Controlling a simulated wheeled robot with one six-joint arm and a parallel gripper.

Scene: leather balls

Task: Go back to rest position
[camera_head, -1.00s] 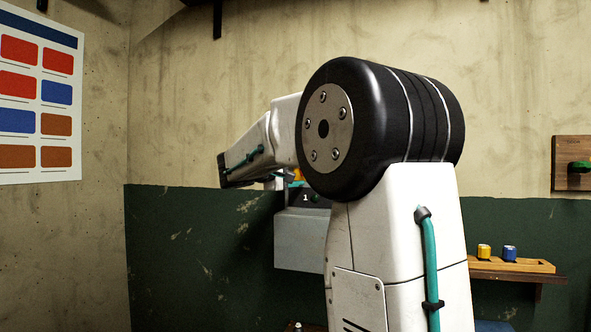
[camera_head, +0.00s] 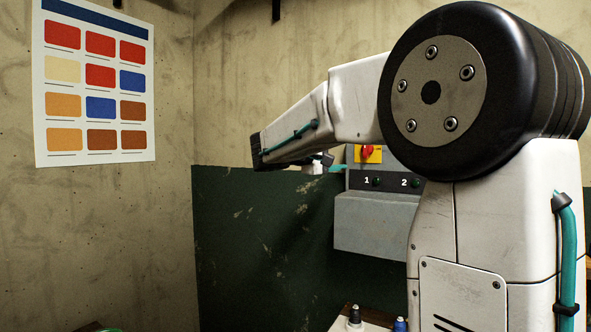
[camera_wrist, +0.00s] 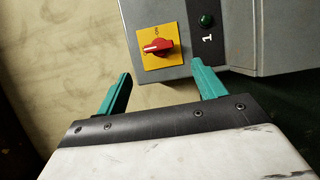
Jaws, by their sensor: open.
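My gripper (camera_wrist: 160,88) shows in the wrist view with its two teal fingers spread apart and nothing between them. Beyond the fingers is a grey control box with a red rotary switch (camera_wrist: 158,47) on a yellow plate and a green button (camera_wrist: 206,20) marked 1. In the head view my white arm reaches left from a large black joint. Only a bit of teal finger (camera_head: 337,169) shows at the arm's end, in front of the grey box (camera_head: 375,225). The box carries the red switch (camera_head: 367,152) and green buttons 1 and 2.
A chart of coloured patches (camera_head: 97,85) hangs on the left wall. Below the box, a black-capped bottle (camera_head: 354,318) and a blue one (camera_head: 400,325) stand at the bottom edge. My arm hides much of the right side.

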